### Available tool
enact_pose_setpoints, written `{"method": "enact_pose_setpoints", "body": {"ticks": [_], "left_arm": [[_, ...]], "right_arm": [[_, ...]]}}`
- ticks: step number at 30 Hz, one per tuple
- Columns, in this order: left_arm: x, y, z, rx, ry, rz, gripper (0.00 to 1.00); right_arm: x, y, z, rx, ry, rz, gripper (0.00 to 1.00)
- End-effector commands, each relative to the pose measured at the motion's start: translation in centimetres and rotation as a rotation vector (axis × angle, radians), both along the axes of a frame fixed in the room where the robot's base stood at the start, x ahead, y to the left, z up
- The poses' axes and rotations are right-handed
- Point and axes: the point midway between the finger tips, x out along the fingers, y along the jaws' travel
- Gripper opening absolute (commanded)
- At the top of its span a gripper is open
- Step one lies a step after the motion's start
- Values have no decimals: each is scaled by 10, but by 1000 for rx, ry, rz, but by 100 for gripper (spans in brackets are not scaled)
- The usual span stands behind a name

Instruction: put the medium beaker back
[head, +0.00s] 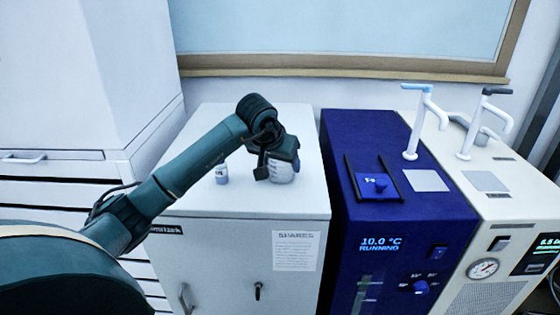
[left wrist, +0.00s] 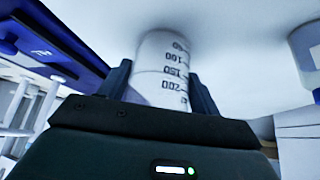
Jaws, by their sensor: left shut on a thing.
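The medium beaker (head: 282,174) is a whitish, clear vessel at the white cabinet's top, toward its right side. In the left wrist view the beaker (left wrist: 163,75) shows dark graduation marks, including 100, 150 and 200, and sits between the two fingers. My left gripper (head: 277,162) is shut on it and hides part of it in the head view. Whether the beaker's base touches the cabinet top (head: 245,120) or hangs just above it, I cannot tell. My right gripper is in neither view.
A blue chiller (head: 400,225) reading 10.0 °C RUNNING stands to the right, then a white unit with a gauge (head: 484,268). The cabinet top's front part is clear.

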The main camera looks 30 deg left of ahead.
Motion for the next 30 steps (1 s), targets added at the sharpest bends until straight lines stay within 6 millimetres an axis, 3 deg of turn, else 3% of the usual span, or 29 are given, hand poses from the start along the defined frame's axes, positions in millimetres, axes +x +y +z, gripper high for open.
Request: {"method": "enact_pose_setpoints", "body": {"ticks": [2, 3, 10, 21, 30], "left_arm": [[0, 0, -2, 1, -2, 1, 28], [0, 0, -3, 1, 0, 1, 65], [0, 0, -3, 0, 0, 0, 84], [-2, 0, 6, 0, -3, 0, 85], [-34, -4, 56, 4, -4, 0, 85]], "right_arm": [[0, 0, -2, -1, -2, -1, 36], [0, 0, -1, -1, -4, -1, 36], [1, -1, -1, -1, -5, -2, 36], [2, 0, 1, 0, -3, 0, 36], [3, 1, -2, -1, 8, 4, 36]]}}
